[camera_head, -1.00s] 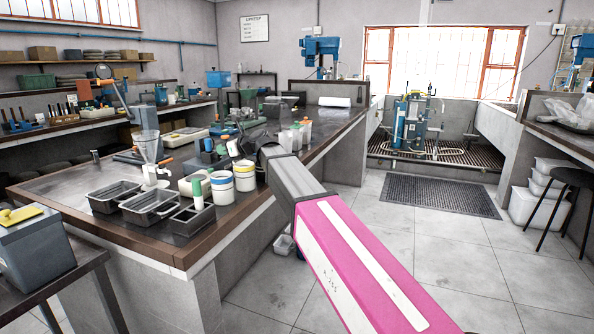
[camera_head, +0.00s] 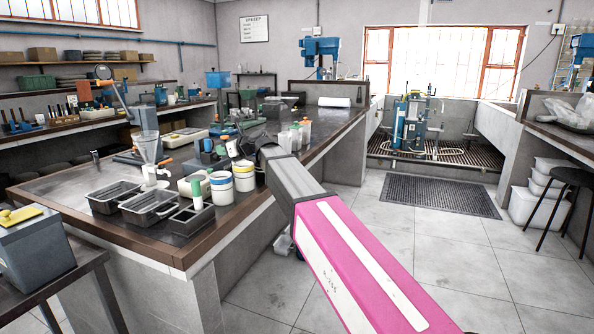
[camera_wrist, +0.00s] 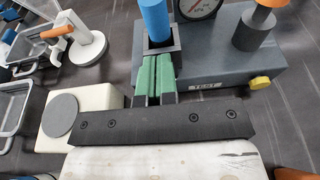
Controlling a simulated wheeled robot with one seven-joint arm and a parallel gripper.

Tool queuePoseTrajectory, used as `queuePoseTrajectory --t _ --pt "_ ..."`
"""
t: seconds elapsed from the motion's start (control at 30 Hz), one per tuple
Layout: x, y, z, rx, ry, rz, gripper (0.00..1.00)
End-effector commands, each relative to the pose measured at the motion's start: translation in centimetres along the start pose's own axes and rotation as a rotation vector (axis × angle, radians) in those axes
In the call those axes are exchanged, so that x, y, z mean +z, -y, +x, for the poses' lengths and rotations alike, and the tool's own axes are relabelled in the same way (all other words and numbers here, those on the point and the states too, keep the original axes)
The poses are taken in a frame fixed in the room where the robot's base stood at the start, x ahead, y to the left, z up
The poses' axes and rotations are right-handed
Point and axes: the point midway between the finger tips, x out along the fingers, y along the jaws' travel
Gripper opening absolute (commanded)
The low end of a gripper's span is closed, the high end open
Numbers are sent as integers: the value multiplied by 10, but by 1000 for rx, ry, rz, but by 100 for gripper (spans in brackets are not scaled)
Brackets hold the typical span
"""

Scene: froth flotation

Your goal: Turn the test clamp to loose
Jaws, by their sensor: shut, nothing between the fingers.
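A grey box (camera_wrist: 222,78) with a label that appears to read TEST lies ahead of my gripper in the wrist view. A blue upright cylinder (camera_wrist: 155,18) stands at its left end in a dark square block (camera_wrist: 146,60). I cannot tell for certain which part is the test clamp's handle. My gripper (camera_wrist: 158,62) is shut and empty, its green-padded fingers together and their tips close to the dark block. Whether they touch it is unclear. In the head view my gripper (camera_head: 240,150) is over the bench, small and partly hidden.
On the grey box are a dial gauge (camera_wrist: 198,6), an orange-topped dark post (camera_wrist: 255,28) and a yellow knob (camera_wrist: 260,83). A cream block with a grey disc (camera_wrist: 60,115) is close on the left. Dark trays (camera_head: 150,208) and white tubs (camera_head: 221,188) crowd the bench front.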

Motion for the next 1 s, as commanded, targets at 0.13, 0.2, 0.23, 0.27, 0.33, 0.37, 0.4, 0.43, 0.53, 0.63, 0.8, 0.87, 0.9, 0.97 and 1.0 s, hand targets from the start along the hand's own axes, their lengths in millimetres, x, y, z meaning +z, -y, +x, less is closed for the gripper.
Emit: queuePoseTrajectory --t 0.13,0.2,0.23,0.27,0.33,0.37,0.4,0.43,0.53,0.63,0.8,0.87,0.9,0.97,1.0 --pt "2 2 11 8 -1 2 0" --pt "2 3 12 7 -1 1 0" --pt "2 3 12 7 -1 1 0" --pt "2 3 12 7 -1 1 0" --pt "2 4 12 7 -1 1 0" --pt "2 4 12 7 -2 1 0" --pt "1 5 12 6 -2 0 0" --pt "1 5 13 6 -2 0 0" --pt "1 6 13 5 -2 0 0" --pt "1 6 13 4 -2 -1 0" --pt "2 7 14 3 -2 -2 0" --pt "4 7 14 3 -2 -2 0" --pt "5 7 13 3 -2 -2 0" --pt "7 7 13 3 -1 -2 0" --pt "8 7 13 3 -1 -2 0"
